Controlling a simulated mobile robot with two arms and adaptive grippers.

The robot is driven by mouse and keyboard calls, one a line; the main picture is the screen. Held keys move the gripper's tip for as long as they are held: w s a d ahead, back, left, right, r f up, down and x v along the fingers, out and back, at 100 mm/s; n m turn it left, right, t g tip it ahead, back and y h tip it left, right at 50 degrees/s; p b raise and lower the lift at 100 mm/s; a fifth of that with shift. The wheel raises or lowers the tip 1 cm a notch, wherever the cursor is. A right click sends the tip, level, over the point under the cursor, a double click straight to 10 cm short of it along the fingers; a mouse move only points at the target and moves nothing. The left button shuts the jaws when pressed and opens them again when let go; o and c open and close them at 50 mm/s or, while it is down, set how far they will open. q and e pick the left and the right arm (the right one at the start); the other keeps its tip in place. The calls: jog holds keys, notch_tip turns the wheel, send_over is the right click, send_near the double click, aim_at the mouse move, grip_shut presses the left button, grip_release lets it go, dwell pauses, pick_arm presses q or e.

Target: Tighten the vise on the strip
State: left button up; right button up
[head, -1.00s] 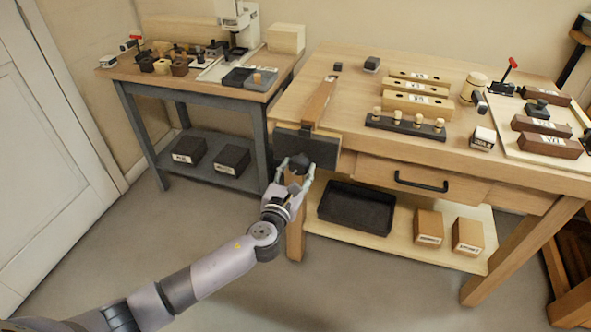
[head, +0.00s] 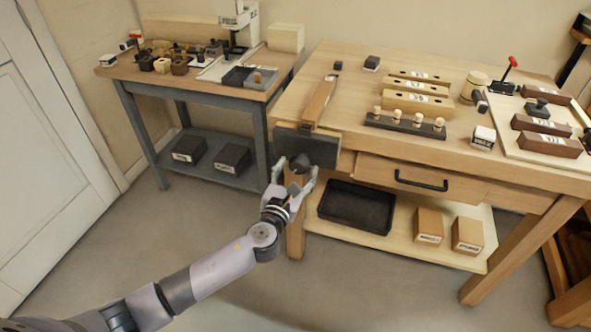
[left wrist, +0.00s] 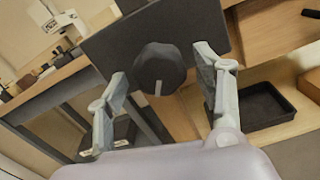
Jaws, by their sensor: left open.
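The vise (head: 308,148) has a dark front jaw plate on the front left of the bench, and it also shows in the left wrist view (left wrist: 115,42). Its round dark knob (left wrist: 159,70) carries a pale mark that points down. The wooden strip (head: 319,100) lies on the bench top, with its near end at the vise. My left gripper (head: 297,172) is open in front of the knob. In the left wrist view, its fingers (left wrist: 160,92) stand on either side of the knob, apart from it. My right gripper is not in view.
The bench top (head: 300,78) holds wooden blocks, a peg rack (head: 405,126) and a white board to the right. A drawer with a black handle (head: 421,183) and a black tray (head: 357,207) on the shelf are right of the gripper. A side table stands at left.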

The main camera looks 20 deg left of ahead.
pick_arm(q)
jog(key=shift+s+p, duration=0.6)
jog(key=shift+s, duration=1.2)
jog(key=shift+s+a+p, duration=0.1)
jog(key=shift+s+p, duration=0.2)
jog(key=shift+s, duration=1.25)
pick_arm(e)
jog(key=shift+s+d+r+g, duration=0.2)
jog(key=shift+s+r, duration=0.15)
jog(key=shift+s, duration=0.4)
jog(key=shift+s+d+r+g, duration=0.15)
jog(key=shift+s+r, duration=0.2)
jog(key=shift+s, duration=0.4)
